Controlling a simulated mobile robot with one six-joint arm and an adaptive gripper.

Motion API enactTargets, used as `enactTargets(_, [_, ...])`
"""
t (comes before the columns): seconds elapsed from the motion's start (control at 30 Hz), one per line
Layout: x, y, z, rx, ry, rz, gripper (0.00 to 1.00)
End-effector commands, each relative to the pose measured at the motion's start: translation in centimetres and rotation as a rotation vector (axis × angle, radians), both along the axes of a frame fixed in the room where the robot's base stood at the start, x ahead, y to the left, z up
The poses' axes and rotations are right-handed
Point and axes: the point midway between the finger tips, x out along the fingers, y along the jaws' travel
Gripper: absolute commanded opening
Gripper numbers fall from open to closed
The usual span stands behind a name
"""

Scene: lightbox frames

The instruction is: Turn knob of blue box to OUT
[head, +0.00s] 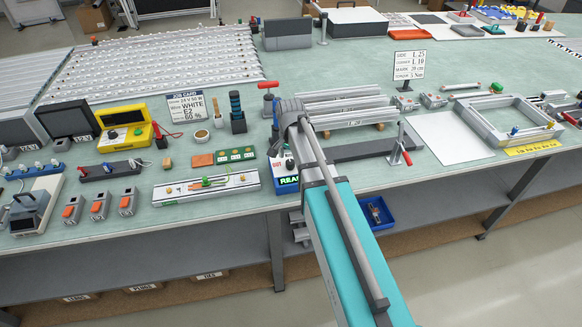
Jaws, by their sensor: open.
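The blue box (286,187) stands at the front edge of the green bench, just left of my arm. Its front carries a partly covered label that starts "READ". Its pale top bears a red "OUT" mark at the left and a small dark knob (290,163). My arm covers the box's right side, so the knob's pointing direction cannot be made out. My gripper (276,145) hangs down from the grey wrist just behind and above the box. It is open and largely hidden, and I cannot tell whether it touches the knob.
A green terminal board (236,155) and a grey rail fixture (207,188) lie close left of the box. A red-capped post (269,98) and a dark blue stacked post (237,112) stand behind. Grey profiles (345,105) lie right of the wrist. A blue bin (376,212) sits below.

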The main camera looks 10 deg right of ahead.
Motion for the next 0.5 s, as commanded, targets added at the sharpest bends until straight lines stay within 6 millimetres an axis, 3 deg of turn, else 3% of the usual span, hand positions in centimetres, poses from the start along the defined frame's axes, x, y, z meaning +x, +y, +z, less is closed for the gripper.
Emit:
enactTargets(0.2, [0.0, 0.0, -1.8, 0.0, 0.0, 0.0, 0.81])
enactTargets(0.5, [0.0, 0.0, -2.4, 0.0, 0.0, 0.0, 0.81])
